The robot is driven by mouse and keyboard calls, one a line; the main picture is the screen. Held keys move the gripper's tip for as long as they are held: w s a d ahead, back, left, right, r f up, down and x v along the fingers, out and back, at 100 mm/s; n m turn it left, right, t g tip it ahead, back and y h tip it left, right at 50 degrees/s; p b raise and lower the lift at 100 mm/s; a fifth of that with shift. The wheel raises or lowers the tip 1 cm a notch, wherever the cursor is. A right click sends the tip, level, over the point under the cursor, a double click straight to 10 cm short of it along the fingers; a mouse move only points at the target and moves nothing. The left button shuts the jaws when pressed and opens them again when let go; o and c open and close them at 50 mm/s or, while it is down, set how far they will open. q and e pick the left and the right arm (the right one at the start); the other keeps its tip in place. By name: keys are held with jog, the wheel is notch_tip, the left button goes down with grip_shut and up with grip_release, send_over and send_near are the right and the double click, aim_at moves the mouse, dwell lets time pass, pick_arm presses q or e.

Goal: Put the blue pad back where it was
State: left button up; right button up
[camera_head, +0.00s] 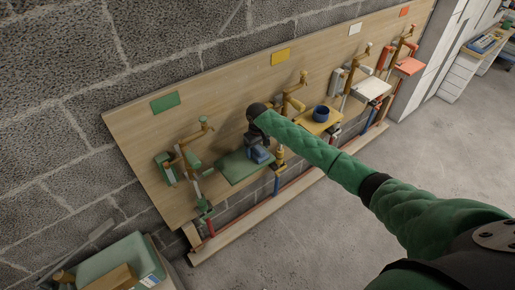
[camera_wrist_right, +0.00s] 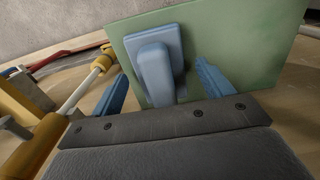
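A blue pad (camera_wrist_right: 178,46) with a raised blue grip block lies flat on the green shelf plate (camera_wrist_right: 235,35) in the right wrist view. My right gripper (camera_wrist_right: 161,74) is open. Its two blue fingers stand on either side of the grip block, with a gap on each side. In the head view my right gripper (camera_head: 257,150) is over the green shelf (camera_head: 236,168), and it and my arm hide most of the pad. My left gripper is not in view.
A wooden wall board (camera_head: 225,87) carries several coloured stations with brass cranks. White (camera_head: 371,88) and red (camera_head: 409,66) shelves are farther right. A green-topped box (camera_head: 110,254) is lower left. The floor is clear.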

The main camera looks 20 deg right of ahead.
aim_at(258, 146)
jog(key=shift+r, duration=0.1)
